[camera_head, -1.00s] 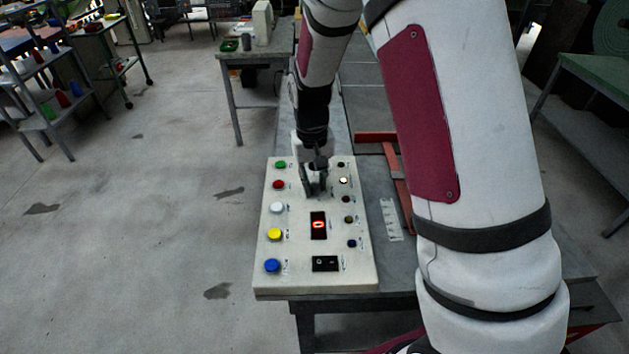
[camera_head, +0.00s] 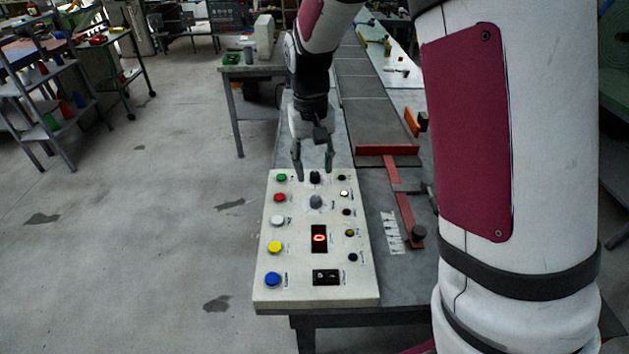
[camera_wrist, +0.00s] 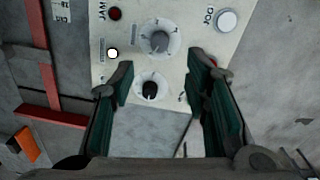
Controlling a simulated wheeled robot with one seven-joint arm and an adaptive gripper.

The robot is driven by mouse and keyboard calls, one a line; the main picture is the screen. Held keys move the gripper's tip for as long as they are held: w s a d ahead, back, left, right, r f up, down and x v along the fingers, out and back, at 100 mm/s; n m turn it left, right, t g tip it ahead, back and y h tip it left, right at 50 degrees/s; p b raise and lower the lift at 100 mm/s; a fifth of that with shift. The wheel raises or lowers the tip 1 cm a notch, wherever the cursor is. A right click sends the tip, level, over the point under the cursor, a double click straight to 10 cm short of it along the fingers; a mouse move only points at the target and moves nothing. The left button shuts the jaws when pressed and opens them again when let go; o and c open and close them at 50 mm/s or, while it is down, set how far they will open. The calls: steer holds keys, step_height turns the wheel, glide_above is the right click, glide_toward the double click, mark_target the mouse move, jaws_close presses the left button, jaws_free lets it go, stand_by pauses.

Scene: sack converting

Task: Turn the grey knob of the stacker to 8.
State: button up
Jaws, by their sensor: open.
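The stacker is a white control panel (camera_head: 300,262) on the table. Its grey knob (camera_head: 316,202) shows in the upper middle of the panel and in the wrist view (camera_wrist: 158,41). A black knob (camera_head: 315,178) is just beyond it, and also shows in the wrist view (camera_wrist: 150,90). The red display (camera_head: 319,238) reads 0. My gripper (camera_head: 314,171) is open and empty over the panel's far edge. In the wrist view its fingers (camera_wrist: 160,70) stand either side of the black knob, with the grey knob ahead of the tips. The grey knob's pointer setting is too small to read.
Green, red, white, yellow and blue buttons (camera_head: 272,279) line the panel's left side. Small buttons and lamps line its right. A black rocker switch (camera_head: 326,277) is near the front. A red metal frame (camera_head: 388,150) lies to the right. Open floor is at left.

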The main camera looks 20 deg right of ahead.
steer(key=shift+r, duration=1.35)
steer(key=s+r+t, duration=0.3)
steer(key=s+r, duration=0.9)
steer(key=s+r+n+t, duration=0.1)
steer(key=s+t, duration=0.1)
steer(key=s, duration=1)
steer(key=shift+s+d+r+t, duration=0.2)
steer(key=shift+d+r+t, duration=0.1)
steer(key=shift+r, duration=0.1)
steer(key=shift+a, duration=0.15)
